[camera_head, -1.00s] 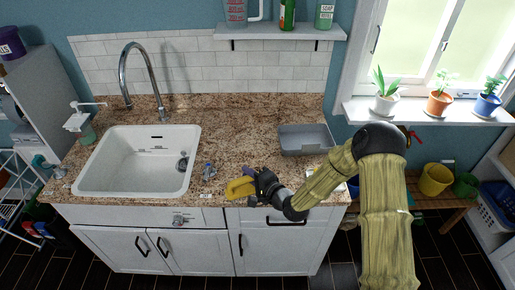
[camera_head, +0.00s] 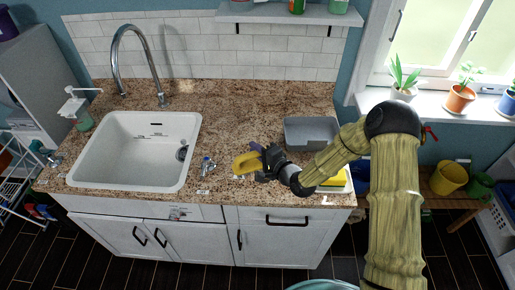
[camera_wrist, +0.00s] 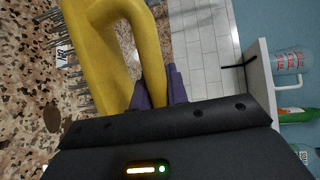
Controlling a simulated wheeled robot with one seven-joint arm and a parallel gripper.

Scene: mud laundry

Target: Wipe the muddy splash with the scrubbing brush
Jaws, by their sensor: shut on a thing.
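My gripper (camera_head: 264,160) is shut on the yellow handle of the scrubbing brush (camera_head: 245,163), over the front part of the granite counter, right of the sink. In the wrist view the purple fingertips (camera_wrist: 158,90) grip the yellow brush (camera_wrist: 110,35), whose grey bristles point toward the counter. A round brown spot, perhaps the muddy splash (camera_wrist: 52,117), shows on the granite beside the bristles in the wrist view. I cannot make it out in the head view. Whether the bristles touch the counter is unclear.
The white sink (camera_head: 135,150) is at left, with a small blue-topped item (camera_head: 207,165) beside it. A grey tray (camera_head: 311,131) stands behind my arm. A yellow object (camera_head: 337,179) lies partly hidden at the counter's right front. The counter's back middle is clear.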

